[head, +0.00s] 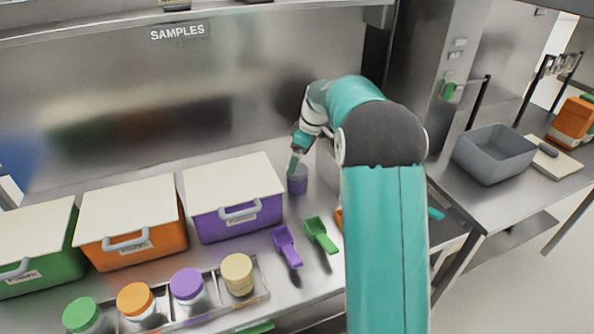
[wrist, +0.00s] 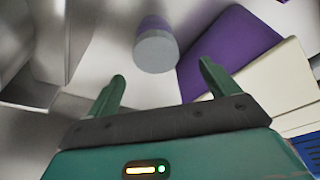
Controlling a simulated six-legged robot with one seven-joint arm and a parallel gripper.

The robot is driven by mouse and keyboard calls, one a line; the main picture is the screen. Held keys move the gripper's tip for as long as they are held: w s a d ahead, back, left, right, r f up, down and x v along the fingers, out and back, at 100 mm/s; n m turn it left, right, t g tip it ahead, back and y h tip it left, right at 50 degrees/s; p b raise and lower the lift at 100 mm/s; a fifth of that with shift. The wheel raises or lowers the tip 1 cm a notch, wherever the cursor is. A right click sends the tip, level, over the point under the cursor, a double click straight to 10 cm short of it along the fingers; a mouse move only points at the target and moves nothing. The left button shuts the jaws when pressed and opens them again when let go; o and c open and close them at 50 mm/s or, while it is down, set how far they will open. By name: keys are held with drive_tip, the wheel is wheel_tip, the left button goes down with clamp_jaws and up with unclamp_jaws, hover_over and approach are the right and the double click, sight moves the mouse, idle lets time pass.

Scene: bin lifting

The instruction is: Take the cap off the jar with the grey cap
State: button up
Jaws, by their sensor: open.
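The jar with the grey cap (head: 297,184) stands on the steel bench, right of the purple bin. In the wrist view its round grey cap (wrist: 157,54) and purple body (wrist: 153,22) show just beyond my fingertips. My gripper (head: 294,165) is at the jar's top in the head view. In the wrist view my gripper (wrist: 161,72) is open, its two green fingers apart with nothing between them. The cap lies ahead of the gap between them, and I cannot tell how far below the tips.
The purple bin (head: 240,216) is close left of the jar; it also shows in the wrist view (wrist: 228,50). Purple (head: 286,246) and green scoops (head: 321,235) lie in front. A rack (head: 214,313) holds several capped jars. My arm hides part of the bench at right.

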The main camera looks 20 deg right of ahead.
sight(297, 169)
drive_tip(key=x, duration=0.4)
drive_tip(key=shift+d+f, duration=0.25)
drive_tip(key=shift+f, duration=0.1)
drive_tip(key=shift+w, duration=0.1)
drive_tip(key=c, duration=1)
